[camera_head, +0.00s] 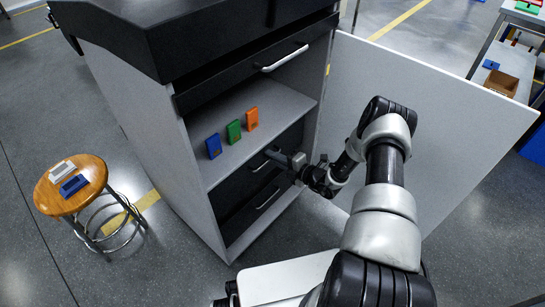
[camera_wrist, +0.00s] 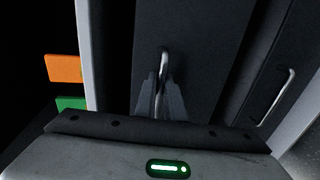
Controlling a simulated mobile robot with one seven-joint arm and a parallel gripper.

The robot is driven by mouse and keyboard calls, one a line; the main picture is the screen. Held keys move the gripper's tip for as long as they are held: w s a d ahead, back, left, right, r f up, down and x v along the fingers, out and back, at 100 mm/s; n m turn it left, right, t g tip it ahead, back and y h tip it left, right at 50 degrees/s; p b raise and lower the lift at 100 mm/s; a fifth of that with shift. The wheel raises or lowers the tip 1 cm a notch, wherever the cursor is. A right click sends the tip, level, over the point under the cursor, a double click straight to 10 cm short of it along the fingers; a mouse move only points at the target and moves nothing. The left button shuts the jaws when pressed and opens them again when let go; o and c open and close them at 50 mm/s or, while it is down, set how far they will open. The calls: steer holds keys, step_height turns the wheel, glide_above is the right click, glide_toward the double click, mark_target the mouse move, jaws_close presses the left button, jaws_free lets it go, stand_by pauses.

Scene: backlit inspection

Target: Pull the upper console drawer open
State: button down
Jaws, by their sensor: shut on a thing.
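The dark console has a drawer with a pale handle (camera_head: 285,58) under its top, above an open shelf. Below the shelf are two more dark drawer fronts. My gripper (camera_head: 272,155) is at the upper of these two and is shut on its bar handle (camera_head: 260,166). In the wrist view the fingers (camera_wrist: 160,103) close around that handle (camera_wrist: 164,62), in front of the dark drawer front (camera_wrist: 208,55). That drawer looks closed. The lowest drawer's handle (camera_head: 268,198) is free, and it also shows in the wrist view (camera_wrist: 272,98).
Blue (camera_head: 214,146), green (camera_head: 234,132) and orange (camera_head: 252,118) blocks stand on the shelf (camera_head: 222,165). A wide open door panel (camera_head: 430,110) stands to the right of the console. A round wooden stool (camera_head: 90,195) holds two small items at left.

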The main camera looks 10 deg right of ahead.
steer(key=f+v, duration=0.2)
steer(key=v, duration=0.9)
steer(key=f+v, duration=0.3)
steer(key=v, duration=0.9)
steer(key=shift+v, duration=0.85)
steer(key=c, duration=1.8)
jaws_free()
steer(key=shift+c, duration=0.2)
steer(key=p+v, duration=0.2)
steer(key=v, duration=1.5)
steer(key=shift+s, duration=0.2)
steer(key=shift+w, duration=0.1)
